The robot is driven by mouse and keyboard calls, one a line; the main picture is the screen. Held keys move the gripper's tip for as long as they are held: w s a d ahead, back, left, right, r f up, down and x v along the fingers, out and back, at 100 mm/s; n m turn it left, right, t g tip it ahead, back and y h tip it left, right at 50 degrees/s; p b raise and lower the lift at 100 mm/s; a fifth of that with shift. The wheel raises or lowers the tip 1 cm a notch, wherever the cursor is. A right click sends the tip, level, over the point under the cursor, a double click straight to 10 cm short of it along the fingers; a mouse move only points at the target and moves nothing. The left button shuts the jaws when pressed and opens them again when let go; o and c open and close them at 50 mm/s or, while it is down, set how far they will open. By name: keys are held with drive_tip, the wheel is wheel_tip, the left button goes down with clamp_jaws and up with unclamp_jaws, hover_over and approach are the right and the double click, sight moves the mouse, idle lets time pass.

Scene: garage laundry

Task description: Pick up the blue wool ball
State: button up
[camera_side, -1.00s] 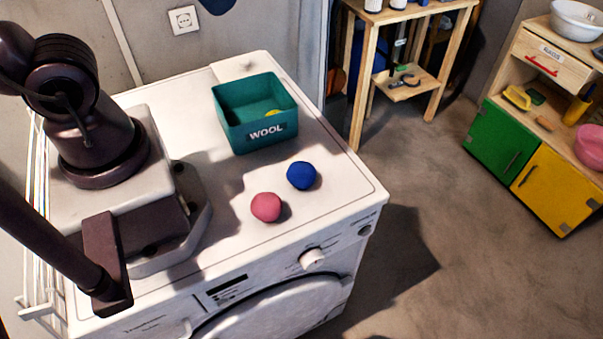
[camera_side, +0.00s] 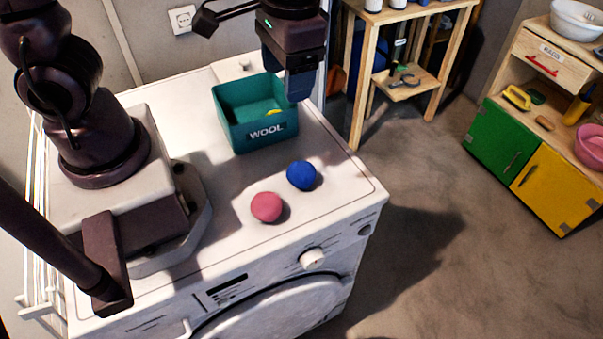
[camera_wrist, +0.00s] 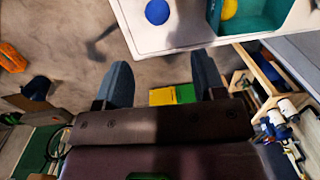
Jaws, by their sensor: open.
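The blue wool ball (camera_side: 301,175) rests on the white top of the washing machine (camera_side: 220,215), near its front right. A pink ball (camera_side: 266,207) lies just to its left and nearer the front. The teal WOOL bin (camera_side: 232,136) stands behind the balls with a yellow ball (camera_side: 273,112) inside. My gripper (camera_side: 299,92) hangs above the bin's right side, higher than the blue ball and apart from it. In the wrist view my gripper (camera_wrist: 160,78) has its fingers wide apart with nothing between. The blue ball (camera_wrist: 157,12) shows there at the top edge, beyond the fingers.
A wooden workbench (camera_side: 362,75) stands behind the machine on the floor. A play cabinet (camera_side: 520,150) with green and yellow doors stands at the right. Concrete floor (camera_side: 425,200) lies open between. The machine top around the blue ball is clear except for the pink ball.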

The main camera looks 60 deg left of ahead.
drive_tip(key=w+d+f+n+g+y, duration=0.1)
drive_tip(key=w+f+n, duration=0.1)
drive_tip(key=f, duration=0.3)
drive_tip(key=w+d+f+n+g+y, duration=0.1)
drive_tip(key=w+d+f+n, duration=0.1)
drive_tip(key=f, duration=0.3)
drive_tip(key=n, duration=0.4)
hover_over(307, 168)
drive_tip(key=d, duration=0.1)
drive_tip(key=f, duration=0.6)
drive_tip(key=shift+w+f, duration=0.3)
drive_tip(key=shift+w, duration=0.1)
drive_tip(key=shift+x, duration=3.15)
drive_tip(key=shift+w, duration=0.15)
drive_tip(key=c, duration=0.7)
